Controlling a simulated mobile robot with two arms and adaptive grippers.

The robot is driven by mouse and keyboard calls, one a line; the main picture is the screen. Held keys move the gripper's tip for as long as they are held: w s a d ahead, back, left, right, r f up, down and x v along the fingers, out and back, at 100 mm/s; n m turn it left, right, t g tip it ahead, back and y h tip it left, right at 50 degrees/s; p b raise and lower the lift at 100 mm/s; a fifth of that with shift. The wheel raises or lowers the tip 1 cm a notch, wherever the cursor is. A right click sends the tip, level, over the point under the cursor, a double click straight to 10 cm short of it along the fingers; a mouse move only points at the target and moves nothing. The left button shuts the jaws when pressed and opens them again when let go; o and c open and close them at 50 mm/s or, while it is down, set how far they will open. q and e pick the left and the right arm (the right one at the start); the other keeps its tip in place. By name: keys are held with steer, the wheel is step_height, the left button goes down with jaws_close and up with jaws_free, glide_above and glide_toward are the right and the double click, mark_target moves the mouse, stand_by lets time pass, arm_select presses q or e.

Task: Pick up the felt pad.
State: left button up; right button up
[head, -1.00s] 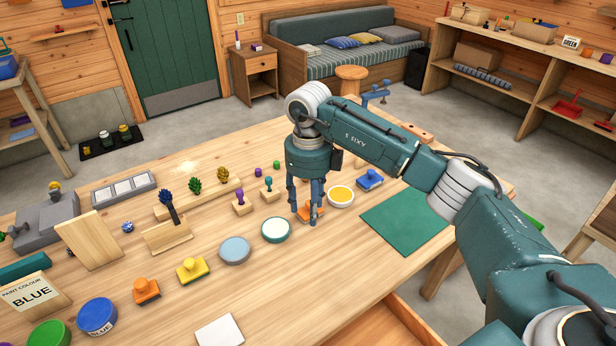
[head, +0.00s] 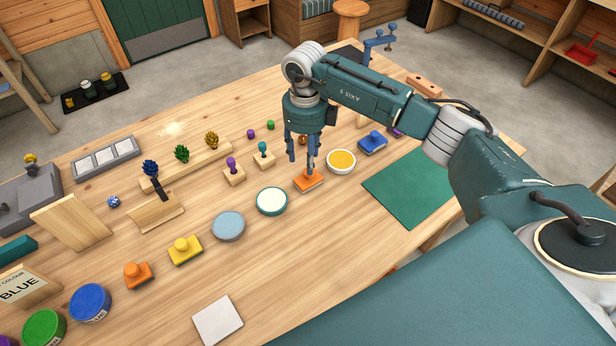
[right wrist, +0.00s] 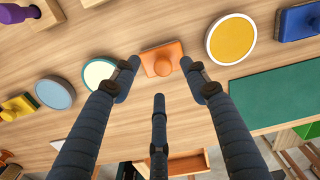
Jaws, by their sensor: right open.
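My right gripper (head: 301,164) is open and empty, pointing down just above and behind this pad in the head view. Contact with the pad cannot be made out. My left gripper is not in view.
A yellow-filled bowl (head: 341,161) and a white-topped round dish (head: 272,201) flank the pad closely. Blue (head: 372,143), yellow (head: 185,250) and another orange (head: 138,275) knobbed piece stand farther off. A green mat (head: 411,187) lies right; bare table lies in front.

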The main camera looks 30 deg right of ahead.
steer(key=f, duration=0.1)
steer(key=f+p, duration=0.1)
steer(key=f, duration=0.1)
steer(key=shift+s+d+f, duration=0.2)
steer(key=shift+s+f, duration=0.05)
steer(key=shift+s, duration=0.1)
steer(key=shift+f, duration=0.45)
jaws_close()
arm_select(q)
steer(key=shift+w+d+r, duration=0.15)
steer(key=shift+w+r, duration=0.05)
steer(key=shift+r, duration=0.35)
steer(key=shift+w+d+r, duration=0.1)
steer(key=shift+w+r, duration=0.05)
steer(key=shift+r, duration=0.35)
arm_select(e)
steer(key=shift+w+r, duration=0.1)
steer(key=shift+r, duration=0.1)
steer(key=shift+r, duration=0.3)
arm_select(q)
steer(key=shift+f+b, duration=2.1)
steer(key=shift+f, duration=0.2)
arm_select(e)
step_height(320, 180, up, 19)
steer(key=shift+r, duration=0.1)
